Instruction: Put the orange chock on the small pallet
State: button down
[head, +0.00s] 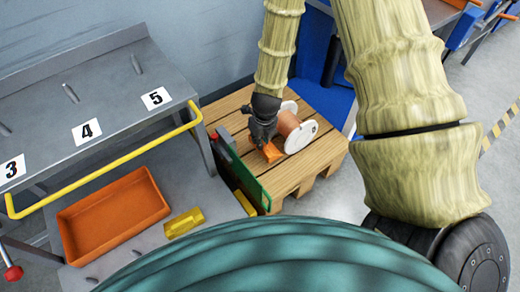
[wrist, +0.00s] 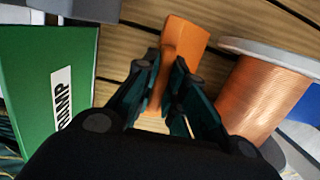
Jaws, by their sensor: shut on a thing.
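The orange chock (head: 271,152) is at my gripper (head: 262,142), low over the small wooden pallet (head: 318,165). In the wrist view the orange chock (wrist: 182,48) sits between the two dark fingers of my gripper (wrist: 168,82), which are shut on it. Pallet boards (wrist: 135,42) show behind and around the chock. I cannot tell whether the chock touches the boards. A spool of copper wire (head: 290,127) with pale flanges stands on the pallet just right of my gripper; the copper spool (wrist: 262,95) is also close on the right in the wrist view.
A green panel or box (head: 247,180) is left of my gripper; in the wrist view the green box (wrist: 45,85) bears a white label. A grey workbench (head: 100,85) with a yellow rail, an orange tray (head: 115,212) and a yellow block (head: 184,222) are further left. Bare boards lie in front.

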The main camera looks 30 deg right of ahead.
jog(key=shift+f+b, duration=0.9)
jog(key=shift+f, duration=1.1)
jog(key=shift+f, duration=0.15)
jog(key=c, duration=1.5)
grip_release()
jog(key=r+p, duration=0.2)
jog(key=r, duration=0.2)
jog(key=s+r+p, duration=0.1)
jog(key=r+p, duration=0.1)
jog(key=r, duration=0.2)
jog(key=s+r+p, duration=0.1)
jog(key=r+p, duration=0.1)
jog(key=r, duration=0.2)
jog(key=shift+d+r, duration=0.1)
